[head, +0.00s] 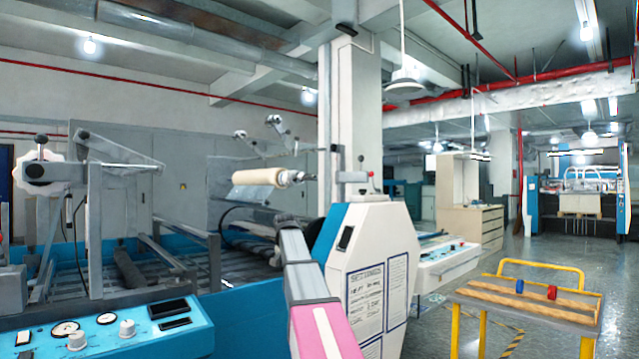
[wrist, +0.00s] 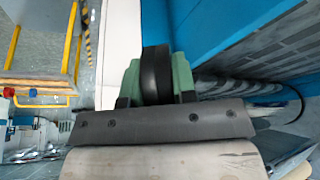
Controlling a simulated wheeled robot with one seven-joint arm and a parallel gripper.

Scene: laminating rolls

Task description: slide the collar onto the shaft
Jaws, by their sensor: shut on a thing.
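A black collar (wrist: 155,75) sits between the green pads of my gripper (wrist: 156,84) in the wrist view. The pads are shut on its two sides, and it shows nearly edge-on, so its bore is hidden. In the head view my arm reaches forward from the bottom, with its far end (head: 288,219) below and near the right end of a cream roll (head: 258,177). The collar and fingers cannot be made out there. The shaft end (head: 299,177) sticks out to the right of the roll, above my arm's end. I cannot pick out the shaft in the wrist view.
The white machine housing (head: 372,250) stands close right of my arm. A control panel (head: 105,328) is at front left, with a grey frame (head: 97,215) behind it. A yellow-railed cart (head: 525,300) with red and blue pieces stands at right. Floor beyond it is open.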

